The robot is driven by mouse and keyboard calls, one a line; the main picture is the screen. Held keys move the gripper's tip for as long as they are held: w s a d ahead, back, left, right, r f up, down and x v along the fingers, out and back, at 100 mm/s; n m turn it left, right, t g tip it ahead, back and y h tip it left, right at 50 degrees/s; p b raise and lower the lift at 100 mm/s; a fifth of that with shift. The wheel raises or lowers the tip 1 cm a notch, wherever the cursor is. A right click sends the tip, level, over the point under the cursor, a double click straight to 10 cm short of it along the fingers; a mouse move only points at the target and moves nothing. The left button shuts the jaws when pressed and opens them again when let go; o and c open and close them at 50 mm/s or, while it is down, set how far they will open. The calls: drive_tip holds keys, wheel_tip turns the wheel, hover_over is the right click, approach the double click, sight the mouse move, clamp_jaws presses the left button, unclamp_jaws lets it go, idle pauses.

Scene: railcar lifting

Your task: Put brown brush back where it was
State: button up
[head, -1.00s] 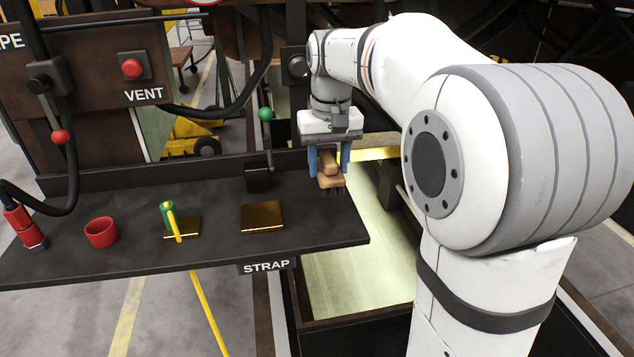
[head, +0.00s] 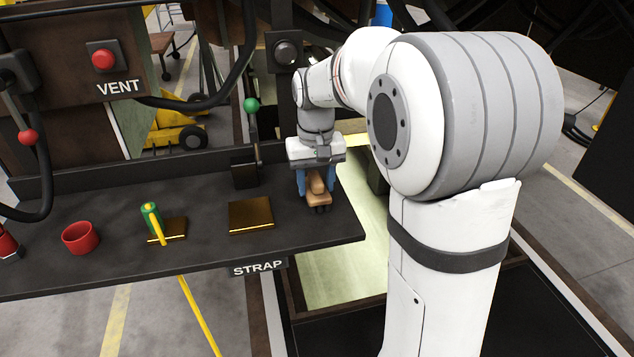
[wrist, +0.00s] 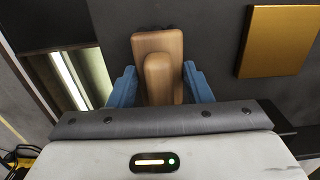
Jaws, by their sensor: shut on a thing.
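The brown brush (head: 317,192) has a tan wooden body with dark bristles pointing down. My gripper (head: 317,184) is shut on it, with blue fingers on either side of its handle. The brush is at the right end of the dark shelf (head: 110,240); I cannot tell whether its bristles touch the surface. In the wrist view the brush (wrist: 160,65) sits between the blue fingers, over dark surface. A bare gold square plate (head: 251,215) lies to its left.
A red cup (head: 81,238) is further left. A lever with a green knob (head: 251,105) rises behind the bare plate. The shelf's right edge drops to a pit.

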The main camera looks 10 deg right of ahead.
sight(316, 178)
drive_tip(key=shift+f, duration=0.25)
drive_tip(key=o, duration=0.9)
drive_tip(key=shift+r, duration=0.1)
wheel_tip(316, 178, up, 11)
drive_tip(key=s+f+t, duration=0.1)
drive_tip(key=s+f, duration=0.3)
drive_tip(key=s, duration=0.3)
drive_tip(key=s+f+t, duration=0.1)
drive_tip(key=s+f, duration=0.3)
drive_tip(key=s, duration=0.3)
drive_tip(key=s+f, duration=0.4)
drive_tip(key=s, duration=0.3)
drive_tip(key=shift+d+t, duration=0.25)
drive_tip(key=shift+t, duration=0.15)
